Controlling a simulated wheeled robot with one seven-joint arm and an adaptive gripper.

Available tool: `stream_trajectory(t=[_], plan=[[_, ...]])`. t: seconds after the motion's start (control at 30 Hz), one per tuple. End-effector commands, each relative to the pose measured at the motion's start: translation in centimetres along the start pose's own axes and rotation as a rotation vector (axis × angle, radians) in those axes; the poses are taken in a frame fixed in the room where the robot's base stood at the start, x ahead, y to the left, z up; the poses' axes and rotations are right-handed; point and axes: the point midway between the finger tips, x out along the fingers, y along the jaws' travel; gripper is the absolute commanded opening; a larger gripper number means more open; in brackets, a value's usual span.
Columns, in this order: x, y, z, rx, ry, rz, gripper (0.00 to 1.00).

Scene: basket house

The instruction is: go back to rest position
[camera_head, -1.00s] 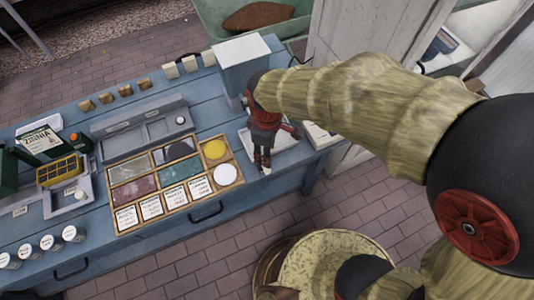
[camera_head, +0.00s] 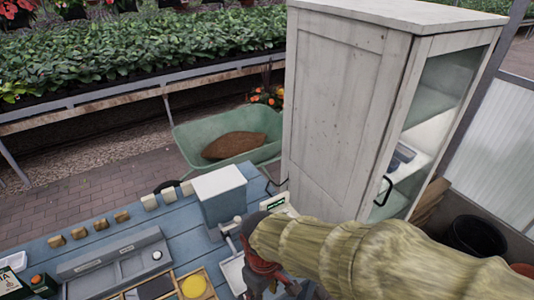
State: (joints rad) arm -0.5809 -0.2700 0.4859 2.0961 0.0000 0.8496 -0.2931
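My arm reaches in from the lower right of the head view, in a greenish-yellow sleeve-like cover. My gripper (camera_head: 268,279) is red and black and sits low in the picture, over the right end of the blue table (camera_head: 100,217), beside a grey-white box (camera_head: 219,190). Its fingertips are at or below the lower edge, so I cannot see whether it is open or shut. I see nothing held in it.
A tall white cabinet (camera_head: 340,110) with a glass door stands behind my arm. A green wheelbarrow (camera_head: 190,140) holding a brown heap is behind the table. A wooden tray (camera_head: 207,272) and grey holder (camera_head: 112,262) lie on the table. Plant benches (camera_head: 130,85) line the back.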

Motion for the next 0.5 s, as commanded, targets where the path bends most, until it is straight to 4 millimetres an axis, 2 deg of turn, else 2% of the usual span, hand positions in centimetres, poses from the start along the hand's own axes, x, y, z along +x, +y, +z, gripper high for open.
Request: stream_trajectory(t=[0.03,0.27,0.5], plan=[[-1.4,0.8,1.1,0.072,0.024,0.007,0.38],[-7.5,4.1,6.6,0.410,0.159,0.041,0.38],[-14.1,7.7,14.0,0.722,0.376,0.133,0.38]])
